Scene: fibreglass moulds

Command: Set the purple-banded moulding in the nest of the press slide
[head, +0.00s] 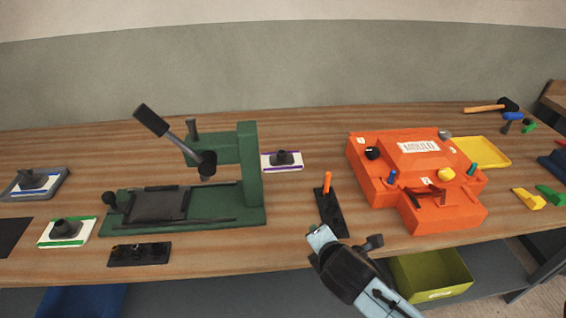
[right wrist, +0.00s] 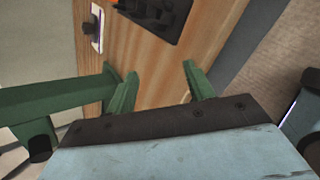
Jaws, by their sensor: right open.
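The purple-banded moulding (head: 283,160), a white plate with a purple band and a dark stub on top, lies on the bench just right of the press column. Part of it shows in the right wrist view (right wrist: 97,30). The green press (head: 250,180) has a raised lever and a dark ram. Its slide carries a black nest (head: 157,204), which looks empty. My right gripper (right wrist: 160,85) is open with nothing between its fingers. In the head view my right arm comes in at bottom centre, over the bench's front edge, apart from the moulding. My left gripper is not in view.
A green-banded moulding (head: 67,231) and a blue-banded one (head: 35,182) in a grey tray lie left. A black stand with an orange-handled tool (head: 327,183) and an orange machine (head: 416,176) stand right of the press. A yellow-green bin (head: 432,276) is below the bench.

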